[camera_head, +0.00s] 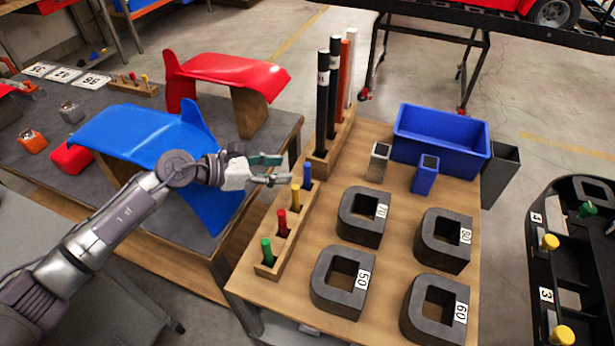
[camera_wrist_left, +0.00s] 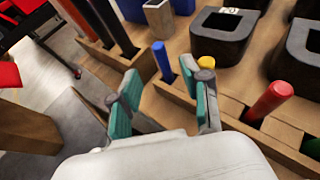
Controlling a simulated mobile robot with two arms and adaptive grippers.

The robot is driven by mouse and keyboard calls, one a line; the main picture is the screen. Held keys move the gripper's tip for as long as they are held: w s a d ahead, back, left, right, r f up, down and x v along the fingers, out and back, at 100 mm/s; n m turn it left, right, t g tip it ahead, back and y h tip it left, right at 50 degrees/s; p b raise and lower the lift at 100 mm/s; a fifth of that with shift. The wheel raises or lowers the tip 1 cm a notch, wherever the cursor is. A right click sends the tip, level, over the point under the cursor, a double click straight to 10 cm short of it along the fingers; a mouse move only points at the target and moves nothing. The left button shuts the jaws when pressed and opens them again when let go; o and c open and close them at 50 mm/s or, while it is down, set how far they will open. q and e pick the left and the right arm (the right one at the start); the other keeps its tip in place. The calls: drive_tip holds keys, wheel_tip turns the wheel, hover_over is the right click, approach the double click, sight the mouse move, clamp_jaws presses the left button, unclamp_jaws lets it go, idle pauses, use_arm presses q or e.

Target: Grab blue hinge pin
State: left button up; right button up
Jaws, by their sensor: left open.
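The blue hinge pin (camera_head: 307,173) stands upright in the far end slot of a wooden pin rack (camera_head: 265,269) on the wooden table. It also shows in the left wrist view (camera_wrist_left: 162,62), beyond my open fingers. A yellow pin (camera_head: 295,197), a red pin (camera_head: 282,222) and a green pin (camera_head: 267,251) stand in the same rack. My left gripper (camera_head: 283,170) is open and empty, just left of the blue pin, its fingers pointing toward it. In the left wrist view its teal-padded fingertips (camera_wrist_left: 168,100) are spread apart. My right gripper is not in view.
Tall black, red and white rods stand in a wooden holder (camera_head: 335,140) behind the pin rack. Dark numbered blocks (camera_head: 361,215) and a blue bin (camera_head: 440,140) are to the right. Blue (camera_head: 150,135) and red (camera_head: 225,70) body panels sit on the left table.

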sight(307, 166)
use_arm(q)
drive_tip(key=p+x, duration=0.2)
drive_tip(key=x, duration=0.4)
drive_tip(key=shift+d, duration=0.3)
drive_tip(key=shift+w+r, duration=0.1)
drive_tip(key=shift+r, duration=0.05)
clamp_jaws()
